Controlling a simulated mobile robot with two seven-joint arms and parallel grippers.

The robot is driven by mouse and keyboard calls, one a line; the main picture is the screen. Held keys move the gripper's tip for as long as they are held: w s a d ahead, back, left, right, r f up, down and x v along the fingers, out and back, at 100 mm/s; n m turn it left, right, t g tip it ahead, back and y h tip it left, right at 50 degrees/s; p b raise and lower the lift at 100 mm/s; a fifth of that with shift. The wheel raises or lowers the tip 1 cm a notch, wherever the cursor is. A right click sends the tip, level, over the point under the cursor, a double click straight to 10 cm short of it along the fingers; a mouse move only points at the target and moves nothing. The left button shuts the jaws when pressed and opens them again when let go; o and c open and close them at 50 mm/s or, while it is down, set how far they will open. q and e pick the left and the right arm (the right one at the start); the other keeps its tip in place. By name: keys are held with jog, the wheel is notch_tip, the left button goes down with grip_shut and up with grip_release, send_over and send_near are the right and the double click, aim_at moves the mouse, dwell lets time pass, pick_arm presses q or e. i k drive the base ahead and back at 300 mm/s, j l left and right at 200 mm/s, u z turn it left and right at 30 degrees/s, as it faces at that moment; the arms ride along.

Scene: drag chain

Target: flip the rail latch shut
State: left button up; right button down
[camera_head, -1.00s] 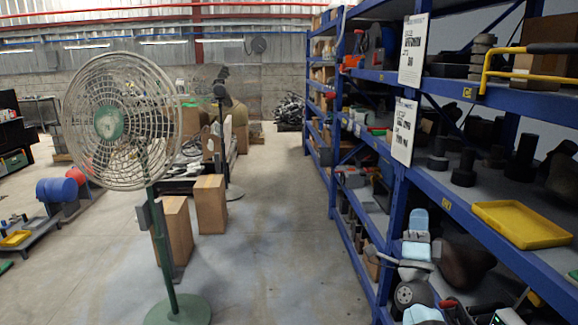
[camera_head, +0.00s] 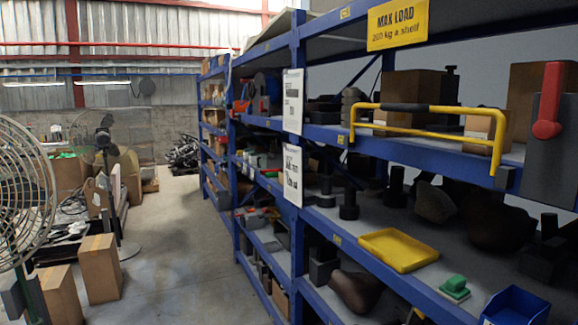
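A red latch lever (camera_head: 549,100) with a round pivot at its lower end is on a grey plate (camera_head: 552,165) at the right edge of the head view. The lever points upward. A yellow rail (camera_head: 455,110) with a black grip (camera_head: 405,107) runs along the front of the upper shelf. Its right end hangs down just left of the grey plate, near a small dark block (camera_head: 505,178). I cannot tell whether the rail touches the block. Neither of my grippers shows in the head view.
The blue shelving (camera_head: 300,140) fills the right side. A yellow tray (camera_head: 398,250), a green block (camera_head: 455,284) and a blue bin (camera_head: 516,307) are on the shelf below. Boxes stand behind the rail. A fan (camera_head: 22,195) and cartons (camera_head: 100,268) stand left; the aisle floor (camera_head: 175,235) between is clear.

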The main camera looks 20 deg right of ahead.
aim_at(547, 128)
jog(key=z, duration=1.8)
jog(key=k+j, duration=0.1)
jog(key=j, duration=1)
jog(key=k+j, duration=0.15)
jog(key=j, duration=0.4)
